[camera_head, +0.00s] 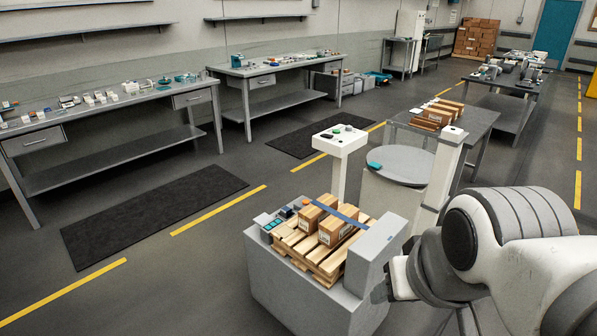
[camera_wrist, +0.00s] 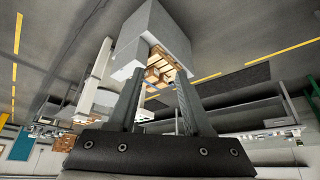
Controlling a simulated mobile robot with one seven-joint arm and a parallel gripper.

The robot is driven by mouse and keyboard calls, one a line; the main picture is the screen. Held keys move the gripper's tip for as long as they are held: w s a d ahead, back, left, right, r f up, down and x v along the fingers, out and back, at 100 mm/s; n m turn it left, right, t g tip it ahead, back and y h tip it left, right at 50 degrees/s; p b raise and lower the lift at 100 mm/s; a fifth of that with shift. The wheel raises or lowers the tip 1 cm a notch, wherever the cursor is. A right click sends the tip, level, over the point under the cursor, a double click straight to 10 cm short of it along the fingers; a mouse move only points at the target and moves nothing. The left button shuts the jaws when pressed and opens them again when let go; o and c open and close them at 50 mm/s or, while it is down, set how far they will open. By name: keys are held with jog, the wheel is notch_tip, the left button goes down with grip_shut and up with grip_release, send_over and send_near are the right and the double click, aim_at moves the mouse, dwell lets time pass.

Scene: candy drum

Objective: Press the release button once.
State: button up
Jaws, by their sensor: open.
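A white pedestal (camera_head: 340,145) stands left of the grey round-topped drum (camera_head: 400,165). Its top holds a small green button-like spot (camera_head: 337,130) and dark pieces; I cannot tell which is the release button. A teal item (camera_head: 375,165) lies on the drum's top. My gripper (camera_head: 388,285) is low at the right, beside the grey upright block of the pallet stand, well apart from the pedestal. In the wrist view, upside down, my gripper (camera_wrist: 157,76) shows two separated fingers with nothing between them. It is open and empty.
A grey stand (camera_head: 290,295) carries a wooden pallet with cartons (camera_head: 340,228), and a tall grey block (camera_head: 375,255) rises at its right. A white post (camera_head: 440,180) stands beside the drum. Workbenches (camera_head: 110,110) line the left wall. The floor at left is open.

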grip_shut()
dwell(1.5)
